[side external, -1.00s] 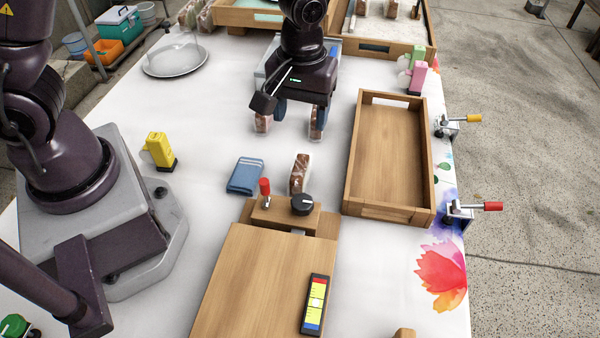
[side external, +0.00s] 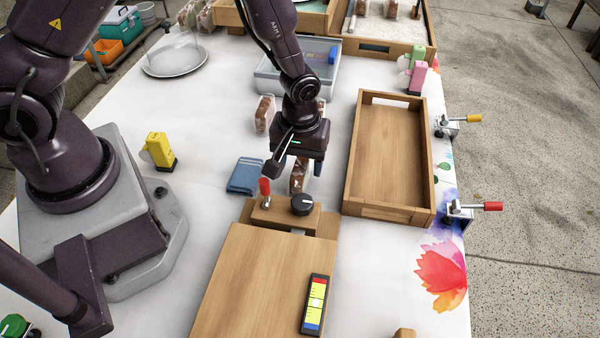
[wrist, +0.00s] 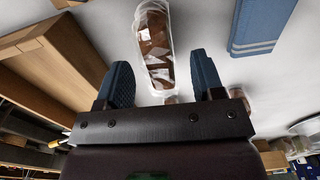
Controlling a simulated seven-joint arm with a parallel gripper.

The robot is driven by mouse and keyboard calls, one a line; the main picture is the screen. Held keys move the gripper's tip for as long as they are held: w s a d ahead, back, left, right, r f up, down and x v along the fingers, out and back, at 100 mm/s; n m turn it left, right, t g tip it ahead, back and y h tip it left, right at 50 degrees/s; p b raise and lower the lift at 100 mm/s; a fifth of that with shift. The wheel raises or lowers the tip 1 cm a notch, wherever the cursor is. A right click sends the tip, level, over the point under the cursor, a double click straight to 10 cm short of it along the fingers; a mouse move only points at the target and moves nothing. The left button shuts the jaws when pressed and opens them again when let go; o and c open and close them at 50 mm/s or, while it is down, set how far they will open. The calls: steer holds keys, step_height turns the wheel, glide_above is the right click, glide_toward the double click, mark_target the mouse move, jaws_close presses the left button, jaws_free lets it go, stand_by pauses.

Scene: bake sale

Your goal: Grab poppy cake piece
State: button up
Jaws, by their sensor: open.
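A clear-wrapped cake piece with a dark brown filling (side external: 298,182) stands on the white cloth just behind the wooden block with the black knob. It also shows in the wrist view (wrist: 155,45), ahead of the fingers and roughly between them. My gripper (side external: 297,163) is open and empty above this piece, partly hiding it; its blue fingers show apart in the wrist view (wrist: 163,82). Another wrapped piece (side external: 264,114) stands farther back, and a third beside my wrist is mostly hidden. I cannot tell by label which piece is poppy.
A folded blue cloth (side external: 245,176) lies left of the piece. An empty wooden tray (side external: 424,165) stands to the right. A clear bin (side external: 268,82) stands behind.

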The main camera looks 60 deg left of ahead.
steer(key=shift+f, duration=0.55)
steer(key=c, duration=0.7)
